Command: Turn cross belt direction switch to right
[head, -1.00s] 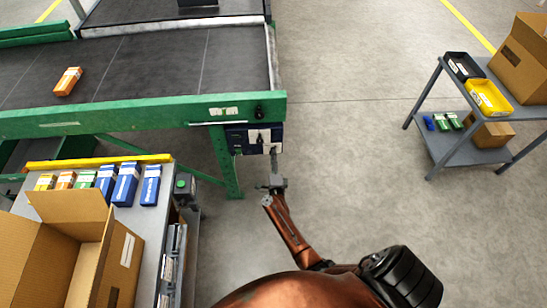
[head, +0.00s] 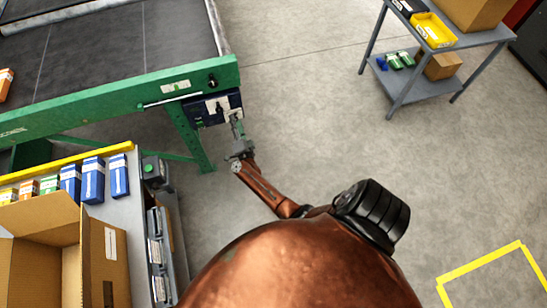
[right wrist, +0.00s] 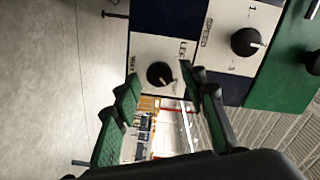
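The control panel (head: 206,116) is a dark blue box with white plates under the green conveyor rail. In the right wrist view a round black knob (right wrist: 160,75) sits on a white plate with the partly readable word LEFT. This appears to be the cross belt direction switch; its exact setting is hard to tell. A second black knob (right wrist: 246,41) is beside the word SPEED. My right gripper (head: 236,124) is at the panel. In the right wrist view its green-padded fingers (right wrist: 159,78) are spread, with the direction knob showing between their tips. Contact cannot be told. My left gripper is out of view.
The green conveyor rail (head: 120,98) runs above the panel. A table with a yellow edge (head: 70,165), small boxes and an open carton (head: 95,255) is at the left. A grey cart (head: 405,100) stands at upper right. The floor (head: 310,130) between is clear.

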